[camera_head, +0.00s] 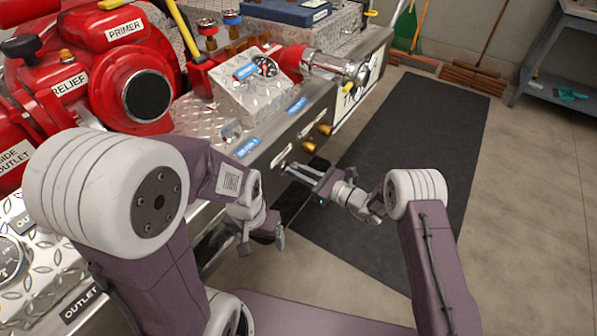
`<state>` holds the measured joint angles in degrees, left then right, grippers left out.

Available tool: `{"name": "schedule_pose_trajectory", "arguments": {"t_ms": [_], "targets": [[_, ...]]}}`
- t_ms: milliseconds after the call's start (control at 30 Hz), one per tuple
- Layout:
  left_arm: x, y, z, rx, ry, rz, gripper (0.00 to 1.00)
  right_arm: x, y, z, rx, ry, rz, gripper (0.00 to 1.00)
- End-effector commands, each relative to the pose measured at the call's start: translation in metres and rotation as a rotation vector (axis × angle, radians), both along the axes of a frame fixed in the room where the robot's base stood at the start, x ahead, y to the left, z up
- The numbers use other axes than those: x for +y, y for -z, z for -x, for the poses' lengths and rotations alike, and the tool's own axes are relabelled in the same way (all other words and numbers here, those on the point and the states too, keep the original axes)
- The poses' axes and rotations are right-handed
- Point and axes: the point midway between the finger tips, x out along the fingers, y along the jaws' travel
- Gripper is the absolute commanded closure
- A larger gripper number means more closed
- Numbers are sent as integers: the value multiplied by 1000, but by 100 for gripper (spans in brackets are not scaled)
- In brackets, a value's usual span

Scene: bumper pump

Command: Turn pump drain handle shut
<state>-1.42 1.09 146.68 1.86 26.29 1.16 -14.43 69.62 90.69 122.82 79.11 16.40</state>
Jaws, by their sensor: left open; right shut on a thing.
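My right gripper (304,178) reaches in from the right to the front face of the bumper (284,148). It is shut on what appears to be the pump drain handle, a small part low on that face. The jaws hide most of the handle, so its angle cannot be told. My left gripper (263,237) is open and empty, lower and to the left, in front of the bumper and apart from the handle.
Two brass knobs (308,145) stick out of the bumper face just above my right gripper. The red pump (110,85) stands on the diamond-plate deck at the left. A dark mat (410,150) covers the floor at the right, with open concrete beyond.

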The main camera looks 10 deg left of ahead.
Motion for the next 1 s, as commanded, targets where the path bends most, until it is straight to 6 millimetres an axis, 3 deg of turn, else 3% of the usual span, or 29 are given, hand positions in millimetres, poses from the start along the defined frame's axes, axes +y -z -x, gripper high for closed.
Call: {"name": "schedule_pose_trajectory", "arguments": {"t_ms": [633, 1000], "targets": [[0, -4, 0, 0, 0, 0, 20, -1, 2, -1, 113, 0, -35, 100], [0, -12, 0, 0, 0, 0, 20, -3, 4, -5, 391, 0, -133, 100]]}}
